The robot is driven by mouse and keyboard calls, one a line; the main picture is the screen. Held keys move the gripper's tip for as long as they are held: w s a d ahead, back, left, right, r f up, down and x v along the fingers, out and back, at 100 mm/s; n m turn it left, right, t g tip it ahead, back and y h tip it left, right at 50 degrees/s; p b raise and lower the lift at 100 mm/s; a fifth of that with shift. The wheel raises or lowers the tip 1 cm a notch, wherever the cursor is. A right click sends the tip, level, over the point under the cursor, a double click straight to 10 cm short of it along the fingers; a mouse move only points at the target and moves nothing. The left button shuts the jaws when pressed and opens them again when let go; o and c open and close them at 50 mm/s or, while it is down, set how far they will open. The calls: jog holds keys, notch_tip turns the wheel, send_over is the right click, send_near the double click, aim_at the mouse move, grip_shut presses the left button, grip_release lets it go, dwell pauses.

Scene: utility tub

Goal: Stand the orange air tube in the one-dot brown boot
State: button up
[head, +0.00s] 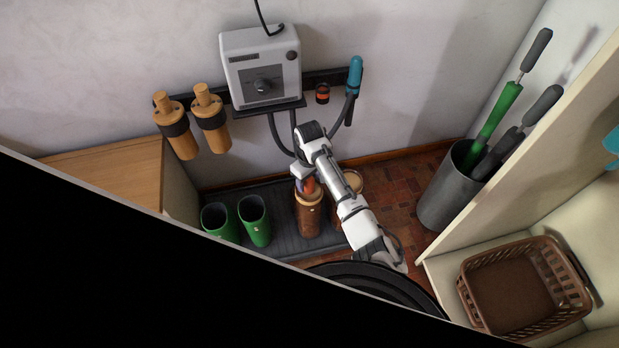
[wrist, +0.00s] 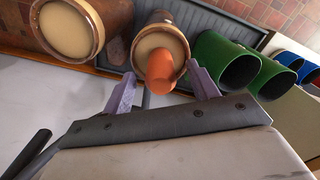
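The orange air tube (wrist: 160,68) sticks up out of the mouth of a brown boot (wrist: 176,38) in the wrist view, its near end between my gripper's fingers. In the head view the tube (head: 309,186) shows small above the front brown boot (head: 309,222). My gripper (wrist: 162,82) has its two purple fingers apart, with a gap on each side of the tube. A second brown boot (wrist: 68,30) stands beside it, partly behind my arm in the head view (head: 350,182). I cannot make out dots on either boot. The tube's lower end is hidden inside the boot.
Green boots (head: 254,220) stand left on the dark tray (head: 284,240); blue boots (wrist: 288,58) show beyond them in the wrist view. A grey dryer box (head: 262,68) hangs above with hoses. A grey bin (head: 446,190) with green-handled tools and a brown basket (head: 477,285) are at right.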

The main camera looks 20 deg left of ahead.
notch_tip(320, 180, up, 14)
jog(key=shift+p, duration=0.45)
jog(key=shift+f, duration=0.1)
dwell(0.6)
